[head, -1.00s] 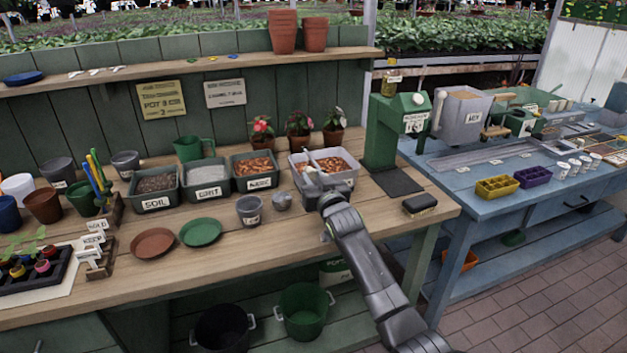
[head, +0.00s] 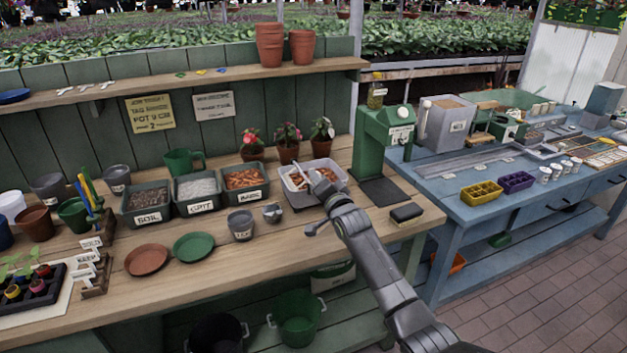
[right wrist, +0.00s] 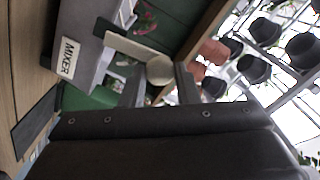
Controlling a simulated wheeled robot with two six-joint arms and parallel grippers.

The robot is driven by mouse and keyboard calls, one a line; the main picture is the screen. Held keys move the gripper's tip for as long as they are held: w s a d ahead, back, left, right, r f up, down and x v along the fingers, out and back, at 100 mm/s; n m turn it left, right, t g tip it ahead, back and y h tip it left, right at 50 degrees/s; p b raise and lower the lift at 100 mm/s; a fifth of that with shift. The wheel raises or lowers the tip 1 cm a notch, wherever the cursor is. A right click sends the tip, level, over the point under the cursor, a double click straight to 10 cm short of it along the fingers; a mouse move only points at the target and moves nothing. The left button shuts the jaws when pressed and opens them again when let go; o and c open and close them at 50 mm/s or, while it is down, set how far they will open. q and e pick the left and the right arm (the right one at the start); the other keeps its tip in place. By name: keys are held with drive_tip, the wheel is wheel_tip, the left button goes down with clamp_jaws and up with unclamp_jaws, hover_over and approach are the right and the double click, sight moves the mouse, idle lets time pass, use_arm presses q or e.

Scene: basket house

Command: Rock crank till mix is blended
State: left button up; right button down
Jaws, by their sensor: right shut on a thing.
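The mixer is a grey tub (head: 336,184) with reddish-brown chips in it, on the wooden bench. In the right wrist view its grey wall (right wrist: 90,28) carries a MIXER label (right wrist: 67,57). A cream crank arm (right wrist: 135,46) ends in a round knob (right wrist: 160,70). My right gripper (head: 320,186) is at the tub's front; in the right wrist view its fingers (right wrist: 160,86) are shut on the crank knob, one on each side. My gripper and arm hide part of the tub's front in the head view. My left gripper is not in view.
Labelled bins of soil (head: 148,217), grit (head: 201,206) and bark (head: 246,196) stand left of the mixer. A green press (head: 372,140) stands to its right, with a black brush (head: 406,214) in front.

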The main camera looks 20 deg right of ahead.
drive_tip(key=d+f+m+p, duration=0.1)
drive_tip(key=d+m, duration=0.4)
drive_tip(key=m, duration=0.7)
drive_tip(key=shift+d+f+p, duration=0.25)
drive_tip(key=shift+f+p, duration=0.15)
drive_tip(key=shift+f, duration=0.5)
drive_tip(key=shift+w, duration=0.1)
drive_tip(key=c, duration=1.1)
unclamp_jaws()
